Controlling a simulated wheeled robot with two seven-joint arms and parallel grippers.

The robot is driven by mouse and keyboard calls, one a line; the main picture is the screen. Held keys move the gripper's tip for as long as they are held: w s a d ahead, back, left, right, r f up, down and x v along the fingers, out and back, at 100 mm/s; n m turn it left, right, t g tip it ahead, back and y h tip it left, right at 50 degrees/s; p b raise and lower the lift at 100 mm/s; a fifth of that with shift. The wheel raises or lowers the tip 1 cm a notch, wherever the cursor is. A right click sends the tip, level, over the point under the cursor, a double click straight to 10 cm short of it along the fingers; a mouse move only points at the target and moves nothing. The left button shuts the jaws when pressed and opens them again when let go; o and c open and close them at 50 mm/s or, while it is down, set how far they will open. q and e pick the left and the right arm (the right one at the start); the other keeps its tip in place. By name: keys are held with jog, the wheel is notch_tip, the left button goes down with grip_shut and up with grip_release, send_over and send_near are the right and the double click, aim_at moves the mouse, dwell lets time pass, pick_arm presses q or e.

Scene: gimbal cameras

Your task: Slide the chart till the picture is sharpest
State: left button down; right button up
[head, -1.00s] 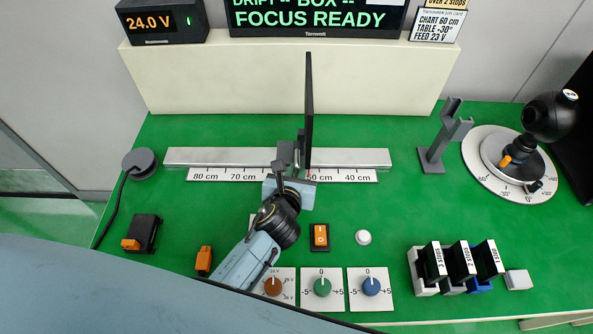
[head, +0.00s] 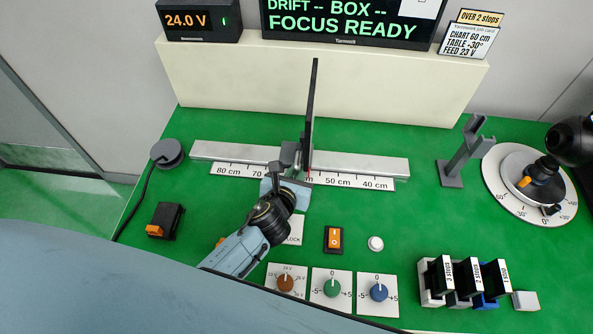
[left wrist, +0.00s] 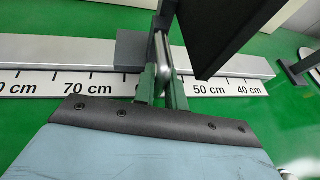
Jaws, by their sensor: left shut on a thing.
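The chart (head: 311,110) is a thin dark panel, seen nearly edge-on, upright on a carriage on the grey rail (head: 370,166). A red mark below it lies on the scale (head: 354,181) between 50 cm and the 60 cm spot, which my gripper hides, nearer the latter. My left gripper (head: 285,178) is at the carriage, left of the panel. In the left wrist view its fingers (left wrist: 163,85) are shut on the chart's upright grey grip (left wrist: 162,62), beside the dark panel (left wrist: 225,35). My right gripper is not in view.
The monitor (head: 345,28) reads "FOCUS READY". The job card (head: 470,40) says chart 60 cm, table -30°, feed 23 V. The supply (head: 198,20) shows 24.0 V. Knobs (head: 331,288), a grey stand (head: 465,155) and a round turntable (head: 500,190) stand around.

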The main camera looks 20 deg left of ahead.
pick_arm(q)
jog(key=c, duration=1.5)
grip_release()
jog(key=shift+f, duration=0.1)
jog(key=shift+o, duration=0.2)
jog(key=p+v, duration=0.2)
jog(key=v, duration=1.1)
jog(key=shift+s, duration=0.15)
